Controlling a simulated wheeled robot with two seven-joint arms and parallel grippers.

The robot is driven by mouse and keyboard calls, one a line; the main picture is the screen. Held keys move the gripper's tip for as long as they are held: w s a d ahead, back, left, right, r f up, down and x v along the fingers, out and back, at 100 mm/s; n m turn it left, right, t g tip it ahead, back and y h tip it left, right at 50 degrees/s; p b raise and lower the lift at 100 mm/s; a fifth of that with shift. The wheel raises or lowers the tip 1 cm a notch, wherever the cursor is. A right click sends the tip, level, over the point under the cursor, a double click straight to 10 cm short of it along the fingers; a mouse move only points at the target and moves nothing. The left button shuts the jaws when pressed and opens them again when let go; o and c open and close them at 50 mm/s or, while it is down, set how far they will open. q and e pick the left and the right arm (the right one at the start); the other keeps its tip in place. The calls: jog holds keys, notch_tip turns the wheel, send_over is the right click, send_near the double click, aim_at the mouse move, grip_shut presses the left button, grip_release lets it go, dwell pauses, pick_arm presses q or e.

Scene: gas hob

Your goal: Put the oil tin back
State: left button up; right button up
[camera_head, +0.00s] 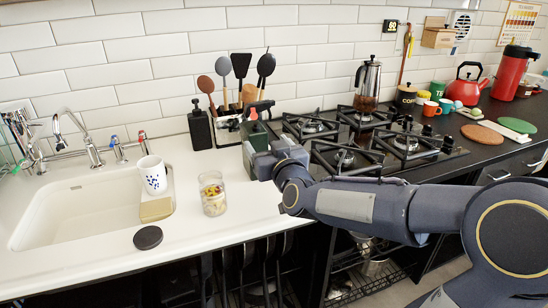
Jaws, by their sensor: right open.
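The oil tin (257,136), dark green with a small red part near its top, stands on the white counter just left of the hob. My right gripper (263,148) comes in from the right and is open at the tin. The gripper hides the lower part of the tin, and I cannot tell whether the fingers touch it. My left gripper is not in view.
A utensil holder (228,129) and a black pump bottle (199,127) stand close left of the tin. A glass jar (213,194), black lid (148,237), sponge (156,209) and white cup (152,175) are nearer the sink (80,215).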

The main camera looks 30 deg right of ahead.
jog(key=s+a+f+n+g+y, duration=0.1)
jog(key=s+a+f+g+y, duration=0.45)
jog(key=s, duration=0.75)
jog(key=s+a+f+g+y, duration=0.3)
jog(key=s+a+f+g, duration=0.3)
jog(key=s+a+f, duration=0.45)
jog(key=s+d+r+p, duration=0.1)
jog(key=s+r+p, duration=0.1)
jog(key=r+p, duration=0.8)
jog(key=s+d+r+p, duration=0.1)
jog(key=s+r+p, duration=0.1)
jog(key=r+p, duration=0.9)
jog(key=shift+r, duration=0.2)
